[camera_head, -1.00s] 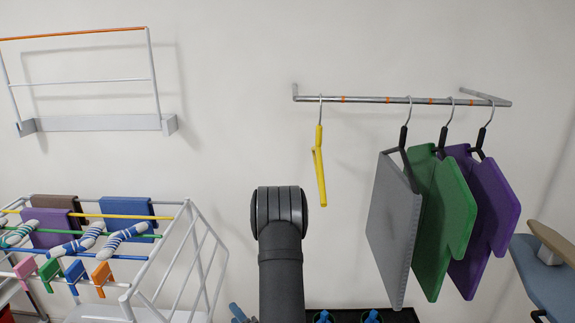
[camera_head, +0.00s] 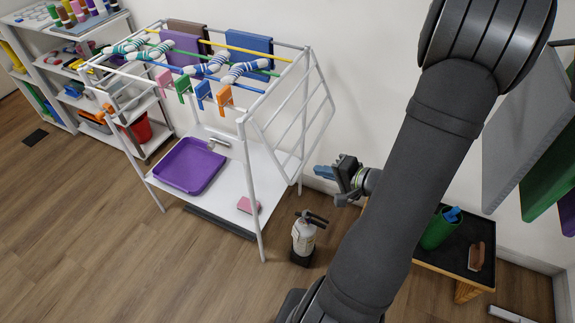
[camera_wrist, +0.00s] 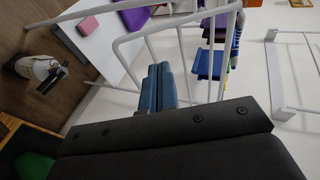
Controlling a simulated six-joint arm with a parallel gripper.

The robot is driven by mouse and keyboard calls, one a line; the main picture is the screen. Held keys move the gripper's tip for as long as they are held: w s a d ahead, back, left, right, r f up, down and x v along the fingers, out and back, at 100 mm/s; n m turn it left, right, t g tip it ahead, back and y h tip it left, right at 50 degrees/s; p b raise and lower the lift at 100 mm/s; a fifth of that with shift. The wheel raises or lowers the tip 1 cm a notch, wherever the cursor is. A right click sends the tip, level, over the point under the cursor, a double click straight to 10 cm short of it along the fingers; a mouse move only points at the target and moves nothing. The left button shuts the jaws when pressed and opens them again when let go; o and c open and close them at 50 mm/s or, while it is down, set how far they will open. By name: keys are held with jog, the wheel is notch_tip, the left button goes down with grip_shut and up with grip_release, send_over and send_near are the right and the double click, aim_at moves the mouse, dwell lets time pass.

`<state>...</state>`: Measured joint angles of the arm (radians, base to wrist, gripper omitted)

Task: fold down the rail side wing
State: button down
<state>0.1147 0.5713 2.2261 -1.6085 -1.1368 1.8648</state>
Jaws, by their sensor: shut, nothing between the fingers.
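The side wing (camera_head: 326,91) is a white tube frame with several bars. It slopes down and outward from the top right edge of the white drying rack (camera_head: 246,151). My gripper (camera_head: 324,172) has blue fingers and is just right of the wing's lower part in the head view. In the wrist view my gripper (camera_wrist: 158,72) is shut and empty, with its fingertips among the white tubes of the wing (camera_wrist: 186,20). Whether the fingers touch a tube is unclear. My dark wrist housing hides the lower part of the wrist view.
Socks and cloths hang on the rack's upper bars. A purple tray (camera_head: 190,166) lies on its lower shelf. A fire extinguisher (camera_head: 304,236) stands below my gripper. A black-topped table (camera_head: 450,262) and hanging boards (camera_head: 527,125) are at right. Floor at front left is clear.

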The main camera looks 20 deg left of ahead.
send_near(279, 167)
jog(key=x, duration=0.6)
jog(key=shift+w+a+r, duration=0.15)
jog(key=shift+w+a, duration=0.2)
jog(key=shift+w, duration=0.1)
jog(key=shift+s+a+f+y, duration=0.1)
jog(key=shift+a+f+y, duration=0.2)
jog(key=shift+a+f, duration=0.35)
jog(key=shift+a+f+y, duration=0.25)
jog(key=shift+a+y, duration=0.15)
jog(key=shift+a, duration=0.15)
jog(key=shift+a+f+y, duration=0.25)
jog(key=shift+a+y, duration=0.15)
jog(key=shift+a, duration=0.1)
jog(key=a, duration=0.2)
jog(key=a+f+y, duration=0.1)
jog(key=shift+a+f, duration=0.1)
jog(key=shift+a, duration=0.25)
jog(key=shift+d, duration=0.1)
